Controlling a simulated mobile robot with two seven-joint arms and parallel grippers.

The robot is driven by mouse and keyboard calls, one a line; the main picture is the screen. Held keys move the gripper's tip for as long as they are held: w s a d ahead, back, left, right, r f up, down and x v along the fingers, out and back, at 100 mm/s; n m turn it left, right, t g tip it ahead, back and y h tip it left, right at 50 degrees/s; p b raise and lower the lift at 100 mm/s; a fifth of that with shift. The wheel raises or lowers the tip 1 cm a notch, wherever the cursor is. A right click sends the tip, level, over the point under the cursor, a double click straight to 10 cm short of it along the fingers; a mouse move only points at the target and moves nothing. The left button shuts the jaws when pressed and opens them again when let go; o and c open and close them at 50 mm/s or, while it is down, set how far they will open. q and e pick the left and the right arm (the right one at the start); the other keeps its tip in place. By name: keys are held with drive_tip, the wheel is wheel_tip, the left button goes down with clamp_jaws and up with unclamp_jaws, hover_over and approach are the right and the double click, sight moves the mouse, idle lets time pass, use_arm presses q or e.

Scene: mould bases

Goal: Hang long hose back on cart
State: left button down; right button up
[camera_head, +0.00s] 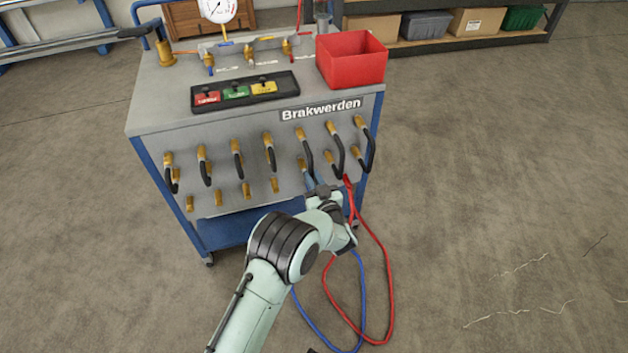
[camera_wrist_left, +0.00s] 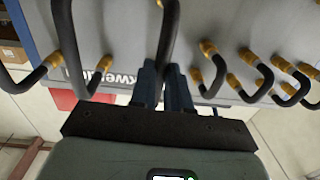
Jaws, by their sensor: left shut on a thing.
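The grey cart (camera_head: 225,118) with blue legs stands ahead, marked "Brakwerden". Its front panel carries rows of brass fittings with short black hoses. My left gripper (camera_head: 312,184) is at the lower right of this panel. In the left wrist view its blue fingers (camera_wrist_left: 163,88) are shut on a black hose (camera_wrist_left: 172,38), which runs up between them. The hose's ends are not clear there. A red hose (camera_head: 386,285) and a blue hose (camera_head: 363,300) hang in long loops to the floor beside my left arm. My arm hides part of them. My right gripper is not seen.
A red bin (camera_head: 350,60), a panel of coloured switches (camera_head: 245,91) and a gauge (camera_head: 218,8) are on the cart top. A shelf with boxes (camera_head: 375,27) stands behind.

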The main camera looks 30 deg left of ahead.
use_arm(q)
drive_tip(key=shift+w+a+r, duration=0.1)
drive_tip(key=shift+w+a, duration=0.05)
drive_tip(key=shift+a, duration=0.05)
drive_tip(key=c, duration=0.6)
unclamp_jaws()
drive_tip(key=shift+p+v, duration=0.55)
drive_tip(key=shift+v, duration=0.7)
drive_tip(key=shift+p+v, duration=0.85)
drive_tip(key=shift+v, duration=1.45)
